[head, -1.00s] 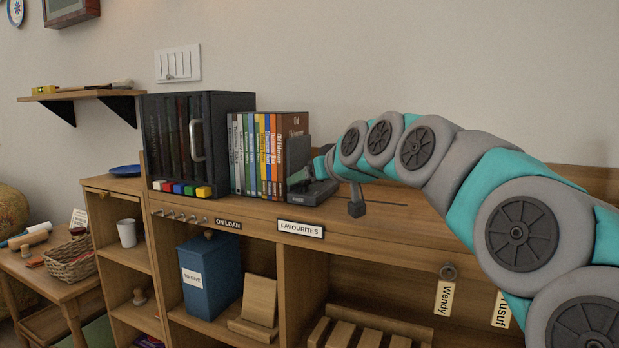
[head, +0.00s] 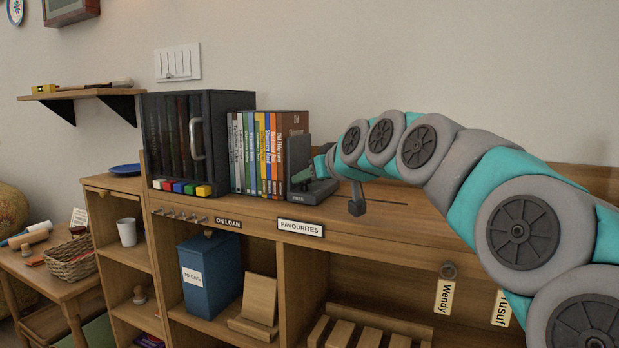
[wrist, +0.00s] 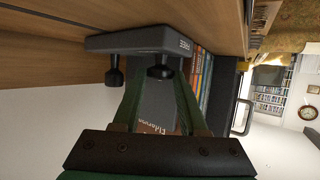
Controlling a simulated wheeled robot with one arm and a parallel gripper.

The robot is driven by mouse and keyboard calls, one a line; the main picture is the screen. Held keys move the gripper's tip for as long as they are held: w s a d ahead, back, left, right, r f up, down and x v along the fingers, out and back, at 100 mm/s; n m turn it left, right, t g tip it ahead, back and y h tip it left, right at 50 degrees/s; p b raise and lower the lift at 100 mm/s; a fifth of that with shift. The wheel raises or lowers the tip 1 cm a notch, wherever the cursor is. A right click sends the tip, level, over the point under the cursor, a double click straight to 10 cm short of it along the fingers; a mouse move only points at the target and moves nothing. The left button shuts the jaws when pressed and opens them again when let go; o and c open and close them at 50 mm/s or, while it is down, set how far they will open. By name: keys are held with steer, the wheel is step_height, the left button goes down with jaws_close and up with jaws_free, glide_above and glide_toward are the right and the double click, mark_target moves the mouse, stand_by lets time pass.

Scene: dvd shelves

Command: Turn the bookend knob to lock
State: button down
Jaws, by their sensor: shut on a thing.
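The dark bookend (head: 300,158) stands upright on the shelf top against the right end of a row of DVDs. Its flat base (head: 310,192) reaches to the right. In the wrist view the base (wrist: 125,41) carries a label reading FREE (wrist: 184,45). A small black knob (wrist: 160,72) sticks out of the base there. My gripper (wrist: 160,76) has its two green fingers closed around this knob. In the head view my gripper (head: 322,166) is at the bookend, and the knob is hidden by the arm. A second black post with a wider end (wrist: 114,76) stands beside the fingers.
The DVD row (head: 262,155) sits between the bookend and a black case with a handle (head: 198,140). The shelf top (head: 415,218) right of the bookend is clear, with a narrow slot. Name tags (head: 443,297) hang below. The wall is close behind.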

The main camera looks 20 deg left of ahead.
steer(key=shift+f+n+g+y+b, duration=0.15)
steer(key=shift+n+g+y+b, duration=0.25)
steer(key=shift+g, duration=0.1)
steer(key=shift+w+d+n+g+y, duration=0.15)
steer(key=shift+w+n+g+y, duration=0.15)
steer(key=shift+n+g+y, duration=0.55)
steer(key=shift+w+r+n+g, duration=0.1)
steer(key=shift+r+n+g, duration=0.1)
steer(key=shift+n+g, duration=0.4)
steer(key=shift+w+d+f+n+g, duration=0.1)
steer(key=shift+w+d+n+g, duration=0.05)
steer(key=shift+n+g, duration=0.6)
steer(key=shift+w+n+g+y+p, duration=0.2)
steer(key=shift+n+g+y+p, duration=0.2)
steer(key=shift+n+g, duration=0.8)
steer(key=shift+g, duration=0.1)
